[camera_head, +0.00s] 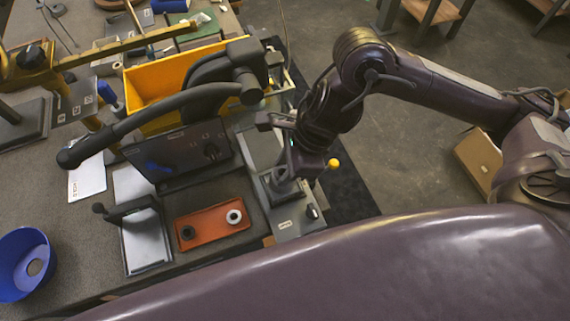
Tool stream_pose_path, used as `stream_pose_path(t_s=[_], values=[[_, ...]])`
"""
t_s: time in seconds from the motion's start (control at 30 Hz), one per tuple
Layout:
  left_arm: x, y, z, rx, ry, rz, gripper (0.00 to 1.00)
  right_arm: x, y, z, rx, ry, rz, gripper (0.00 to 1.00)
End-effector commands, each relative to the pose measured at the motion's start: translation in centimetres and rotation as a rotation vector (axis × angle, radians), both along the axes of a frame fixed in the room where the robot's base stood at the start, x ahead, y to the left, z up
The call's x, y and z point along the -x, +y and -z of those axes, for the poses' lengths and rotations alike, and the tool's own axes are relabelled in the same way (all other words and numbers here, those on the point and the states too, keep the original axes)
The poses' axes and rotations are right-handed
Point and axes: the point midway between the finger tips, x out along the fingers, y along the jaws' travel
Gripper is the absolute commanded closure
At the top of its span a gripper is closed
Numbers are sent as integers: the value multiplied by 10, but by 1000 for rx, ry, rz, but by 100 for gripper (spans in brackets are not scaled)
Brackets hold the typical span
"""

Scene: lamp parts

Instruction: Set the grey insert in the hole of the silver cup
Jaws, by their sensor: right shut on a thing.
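My right gripper (284,186) points down over a grey fixture (297,222) at the right edge of the table. It is shut on a small grey thing that looks like the grey insert, mostly hidden between the fingers. I cannot make out the silver cup for certain; the gripper covers part of the fixture, so I cannot tell whether the insert touches a cup. My left gripper is not in view.
An orange tray (211,222) with a dark ring (187,232) and a pale ring (235,217) lies left of the fixture. A grey stand (145,240), a dark box (180,156), a yellow bin (150,82) and a blue bowl (14,279) also occupy the table.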

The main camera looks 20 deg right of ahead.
Motion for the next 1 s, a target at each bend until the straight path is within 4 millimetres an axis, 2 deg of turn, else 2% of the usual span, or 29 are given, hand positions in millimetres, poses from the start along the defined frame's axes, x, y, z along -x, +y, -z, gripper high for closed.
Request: stream_pose_path(t_s=[0.37, 0.97, 1.0], values=[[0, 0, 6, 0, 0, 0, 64, 0, 0, 5, 0, 0, 0, 92], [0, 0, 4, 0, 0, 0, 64, 0, 0, 0, 0, 0, 0, 92], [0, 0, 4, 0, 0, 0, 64, 0, 0, 0, 0, 0, 1, 69]])
